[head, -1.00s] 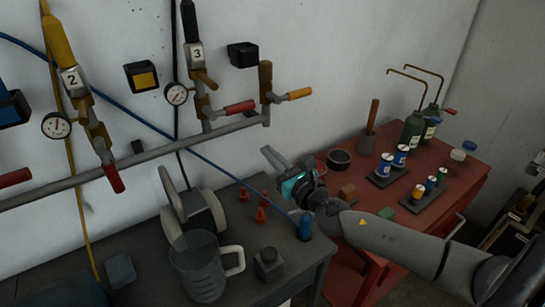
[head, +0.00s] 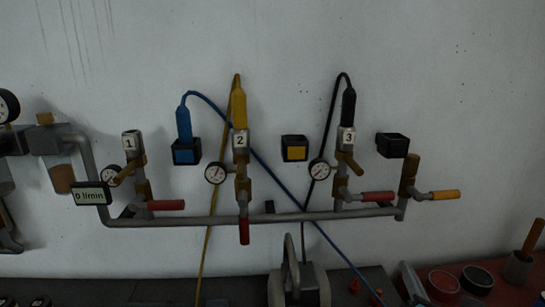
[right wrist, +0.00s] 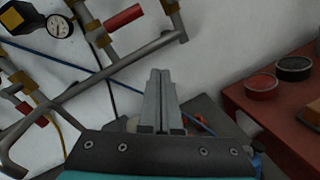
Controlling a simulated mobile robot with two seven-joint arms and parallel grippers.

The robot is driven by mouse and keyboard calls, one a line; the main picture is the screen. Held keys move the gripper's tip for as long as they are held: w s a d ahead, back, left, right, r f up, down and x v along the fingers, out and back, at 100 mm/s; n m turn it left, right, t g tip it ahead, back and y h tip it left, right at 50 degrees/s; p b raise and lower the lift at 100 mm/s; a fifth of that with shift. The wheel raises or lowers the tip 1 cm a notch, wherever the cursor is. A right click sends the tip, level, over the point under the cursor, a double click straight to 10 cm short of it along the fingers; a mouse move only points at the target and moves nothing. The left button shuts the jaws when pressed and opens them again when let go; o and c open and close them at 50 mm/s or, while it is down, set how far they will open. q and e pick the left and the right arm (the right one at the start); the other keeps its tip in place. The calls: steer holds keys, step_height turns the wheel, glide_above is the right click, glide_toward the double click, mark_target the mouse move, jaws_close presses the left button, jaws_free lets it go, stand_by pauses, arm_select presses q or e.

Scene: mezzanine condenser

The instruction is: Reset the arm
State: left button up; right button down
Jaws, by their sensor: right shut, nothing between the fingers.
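My right gripper (right wrist: 160,72) is shut and empty in the right wrist view, its two grey fingers together and pointing at the wall. In the head view only a small grey part of my right gripper (head: 408,277) shows at the bottom edge, in front of the gap between the grey bench and the red table. The rest of my right arm is out of that view. My left gripper is in neither view.
A grey pipe manifold (head: 280,218) with numbered valves, gauges and hoses runs along the wall. A dark grey bench (head: 160,290) and a red table (head: 503,291) with round containers, including a black one (head: 477,279), stand below.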

steer(key=s+a+f+m+g+h, duration=0.1)
steer(key=s+a+f+m+g, duration=0.3)
steer(key=s+f+m+g, duration=1.05)
steer(key=s+a+m+y, duration=0.5)
steer(key=s+a+m, duration=0.5)
steer(key=s+m, duration=0.15)
step_height(320, 180, down, 28)
steer(key=s+g+b, duration=0.1)
steer(key=b, duration=0.6)
steer(key=s+d+f+b, duration=0.1)
steer(key=s+f+b, duration=0.2)
steer(key=s+f, duration=0.4)
steer(key=s+d+f+g+b, duration=0.1)
steer(key=s+d+f+b, duration=0.1)
steer(key=s+f, duration=0.6)
step_height(320, 180, down, 5)
steer(key=shift+s+f+h+b, duration=0.15)
steer(key=shift+s+h+b, duration=0.15)
steer(key=shift+h+b, duration=0.1)
